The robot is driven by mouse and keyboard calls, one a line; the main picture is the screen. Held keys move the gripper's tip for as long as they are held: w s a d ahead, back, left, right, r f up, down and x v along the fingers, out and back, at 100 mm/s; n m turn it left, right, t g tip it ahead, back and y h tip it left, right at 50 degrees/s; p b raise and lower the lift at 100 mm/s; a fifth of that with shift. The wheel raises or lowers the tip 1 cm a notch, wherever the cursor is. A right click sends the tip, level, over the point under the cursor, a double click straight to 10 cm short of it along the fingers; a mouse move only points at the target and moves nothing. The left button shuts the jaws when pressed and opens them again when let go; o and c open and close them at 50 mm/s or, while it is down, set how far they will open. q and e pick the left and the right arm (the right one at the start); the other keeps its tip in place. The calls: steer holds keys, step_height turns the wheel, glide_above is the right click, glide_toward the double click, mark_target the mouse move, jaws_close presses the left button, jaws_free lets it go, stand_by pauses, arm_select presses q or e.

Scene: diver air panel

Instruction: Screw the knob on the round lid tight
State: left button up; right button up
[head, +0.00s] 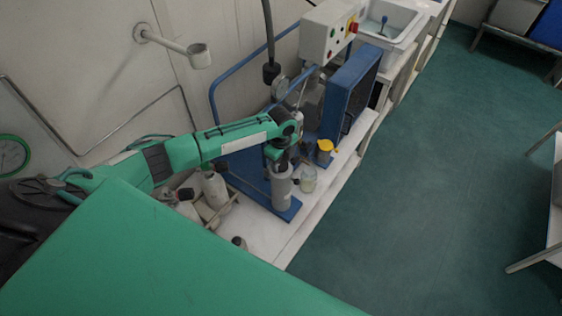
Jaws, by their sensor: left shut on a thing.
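My left arm reaches in from the left, and its gripper (279,163) points down at the top of a grey upright cylinder (282,192). The cylinder stands on a blue base plate (290,213). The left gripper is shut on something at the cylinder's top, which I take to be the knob. The gripper covers the knob and the round lid, so neither can be made out. My right gripper is out of the picture.
A clear jar (308,181) and a yellow-topped container (325,150) stand close right of the cylinder. A crate with pale bottles (213,187) is to its left. A blue cabinet (349,92) and a control box (328,32) are behind. The green floor (440,190) is open.

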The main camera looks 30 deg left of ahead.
arm_select(q)
steer(key=m, duration=0.3)
steer(key=shift+m+b, duration=0.35)
steer(key=shift+m, duration=0.05)
steer(key=m, duration=0.3)
steer(key=shift+m+b, duration=0.3)
steer(key=shift+b, duration=0.1)
steer(key=m+b, duration=0.1)
steer(key=m, duration=0.3)
steer(key=shift+m+b, duration=0.45)
steer(key=shift+m, duration=1.15)
steer(key=o, duration=1)
steer(key=shift+r, duration=0.1)
